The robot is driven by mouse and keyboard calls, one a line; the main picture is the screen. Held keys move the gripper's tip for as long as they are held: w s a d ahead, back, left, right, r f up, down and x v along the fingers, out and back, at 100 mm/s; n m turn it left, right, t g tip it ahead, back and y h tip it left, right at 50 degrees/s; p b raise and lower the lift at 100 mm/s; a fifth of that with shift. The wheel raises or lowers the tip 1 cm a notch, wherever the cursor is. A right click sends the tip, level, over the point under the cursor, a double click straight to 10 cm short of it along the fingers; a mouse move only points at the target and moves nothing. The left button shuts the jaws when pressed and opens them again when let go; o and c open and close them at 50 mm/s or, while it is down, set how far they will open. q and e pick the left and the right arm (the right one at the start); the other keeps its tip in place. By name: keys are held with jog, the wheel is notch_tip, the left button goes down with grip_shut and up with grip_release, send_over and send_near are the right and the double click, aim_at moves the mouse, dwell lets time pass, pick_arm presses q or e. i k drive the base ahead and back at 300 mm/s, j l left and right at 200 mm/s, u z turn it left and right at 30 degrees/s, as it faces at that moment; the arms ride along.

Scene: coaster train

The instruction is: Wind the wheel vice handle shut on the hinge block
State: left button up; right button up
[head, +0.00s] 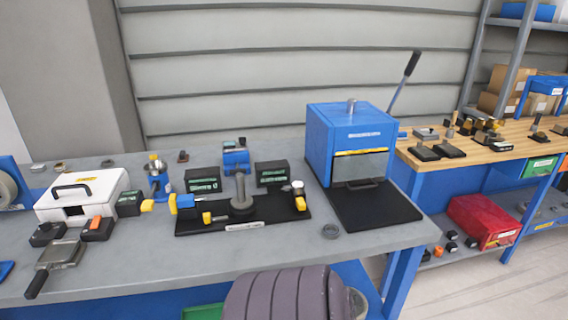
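A black base plate (268,219) lies on the grey bench, with a grey disc and upright post (240,192) at its middle. A blue block with yellow parts (184,203) stands at its left end, and a silver-knobbed part with a yellow piece (299,193) at its right end. A small blue device (236,158) stands behind the plate. I cannot tell which of these is the wheel vice, its handle or the hinge block; the labels are too small to read. Neither of my grippers is in view.
A blue press-like box (340,137) with a long lever stands right of the plate. A white case (82,193) and a flat grey tool with a dark handle (56,262) are at left. A dark ribbed shape (285,296) covers the bench's front. Bare bench shows front left.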

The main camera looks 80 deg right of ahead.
aim_at(232, 172)
jog(key=z, duration=2.3)
jog(key=i, duration=0.1)
jog(key=z, duration=0.05)
